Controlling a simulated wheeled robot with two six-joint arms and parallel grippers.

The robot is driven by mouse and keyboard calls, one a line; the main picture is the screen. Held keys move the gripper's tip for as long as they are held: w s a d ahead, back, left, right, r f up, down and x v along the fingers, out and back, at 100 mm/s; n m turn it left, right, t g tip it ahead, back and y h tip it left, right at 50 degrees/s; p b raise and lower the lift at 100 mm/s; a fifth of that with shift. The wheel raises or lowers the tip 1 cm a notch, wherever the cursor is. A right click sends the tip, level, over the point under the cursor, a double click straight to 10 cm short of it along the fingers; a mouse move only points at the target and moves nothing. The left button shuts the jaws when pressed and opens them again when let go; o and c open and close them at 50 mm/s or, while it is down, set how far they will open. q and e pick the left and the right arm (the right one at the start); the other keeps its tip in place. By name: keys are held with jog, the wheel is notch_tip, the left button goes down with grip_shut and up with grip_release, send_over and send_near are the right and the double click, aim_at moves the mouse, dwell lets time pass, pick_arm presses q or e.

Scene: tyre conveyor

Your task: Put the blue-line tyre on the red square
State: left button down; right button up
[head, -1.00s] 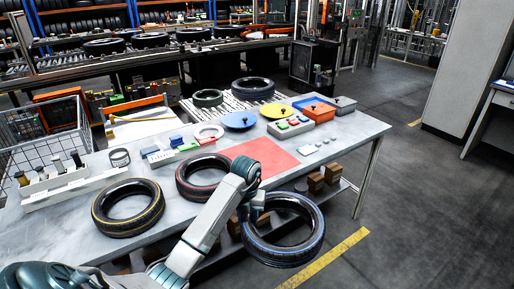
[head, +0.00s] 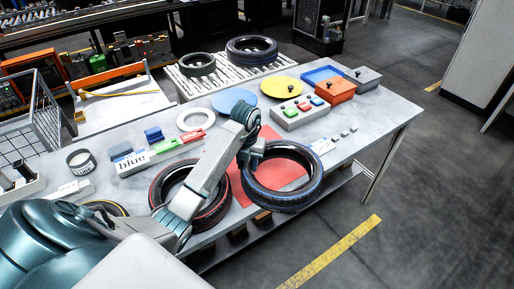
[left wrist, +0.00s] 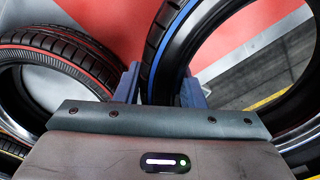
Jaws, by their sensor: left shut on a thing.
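The blue-line tyre (head: 284,203) is black with a blue ring, and I see it over the front part of the table. My left gripper (head: 252,153) is shut on its left side wall; the left wrist view shows the fingers (left wrist: 160,86) either side of the tyre wall (left wrist: 160,45). The red square (head: 268,133) lies flat on the table behind and beneath the tyre, partly hidden by it and my arm. The tyre looks held above the table, tilted slightly; its exact height is unclear. My right gripper is not in view.
A red-line tyre (head: 213,213) lies just left of the square, partly behind my arm. A yellow-line tyre (head: 112,207) is mostly hidden. A button box (head: 300,115), yellow disc (head: 281,87) and orange box (head: 335,91) stand behind. The table's front edge is close.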

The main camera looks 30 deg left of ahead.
pick_arm(q)
jog(key=shift+w+a+r, duration=0.1)
jog(key=shift+w+a, duration=0.15)
jog(key=shift+w, duration=0.05)
jog(key=w+a+b, duration=0.1)
jog(key=a+b, duration=0.1)
jog(key=a, duration=0.1)
jog(key=w+a+b, duration=0.2)
jog(key=a+b, duration=0.1)
jog(key=w+a+f+b, duration=0.1)
jog(key=a+b, duration=0.2)
jog(key=shift+w+a+f, duration=0.1)
jog(key=shift+w+a, duration=0.15)
jog(key=shift+a, duration=0.05)
jog(key=a, duration=0.1)
jog(key=w+a, duration=0.1)
jog(key=a, duration=0.1)
jog(key=w+a+p, duration=0.1)
jog(key=shift+a, duration=0.2)
notch_tip(320, 180, down, 2)
jog(key=shift+p, duration=0.85)
jog(key=shift+f, duration=0.65)
jog(key=c, duration=0.9)
grip_release()
jog(key=shift+s+d, duration=0.1)
